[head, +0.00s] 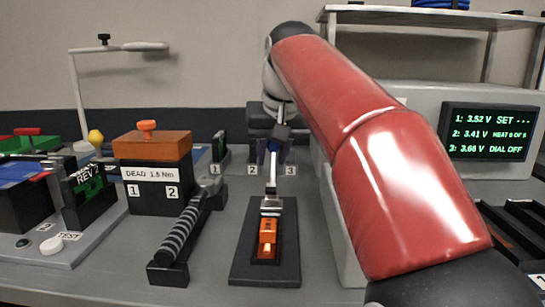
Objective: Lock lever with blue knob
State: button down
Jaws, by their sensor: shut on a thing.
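My gripper (275,148) is small and partly hidden in the head view, beyond a black base at the middle of the bench. It is shut at a small blue part, which looks like the blue knob (273,146); the fingers cover most of it. A slim silver lever (271,180) appears to run from just below the gripper toward the orange block (267,237) in the black base (286,266). Whether the lever is latched cannot be told from here.
A black ribbed-handled tool (181,232) lies left of the base. An orange-topped box (152,145) marked DEAD stands further left. Number plates 2 and 3 sit behind the gripper. A display (489,132) stands at the right. My red arm covers much of the right middle.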

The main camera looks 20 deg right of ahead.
aim_at(269, 184)
jog(key=s+t+b, duration=0.1)
jog(key=t+b, duration=0.1)
jog(key=b, duration=0.1)
jog(key=s+r+t+h+b, duration=0.1)
jog(key=b, duration=0.2)
jog(key=s+a+t+b, duration=0.1)
jog(key=s+t+b, duration=0.1)
jog(key=b, duration=0.1)
jog(key=shift+a+r+t+h, duration=0.1)
jog(key=shift+r+t+h, duration=0.1)
jog(key=shift+t+h, duration=0.1)
jog(key=t+b, duration=0.1)
jog(key=s+t+b, duration=0.1)
jog(key=s+r+b, duration=0.1)
jog(key=b, duration=0.1)
jog(key=shift+s+a+n+t+h, duration=0.1)
jog(key=shift+a+n+t+h, duration=0.2)
jog(key=shift+a+n+t, duration=0.1)
jog(key=shift+s+a+b, duration=0.3)
jog(key=shift+s+a, duration=0.05)
jog(key=shift+s, duration=0.55)
jog(key=shift+s+r, duration=0.1)
jog(key=shift+s, duration=0.05)
jog(key=c, duration=1.3)
grip_release()
jog(key=shift+c, duration=0.2)
jog(key=shift+o, duration=1.2)
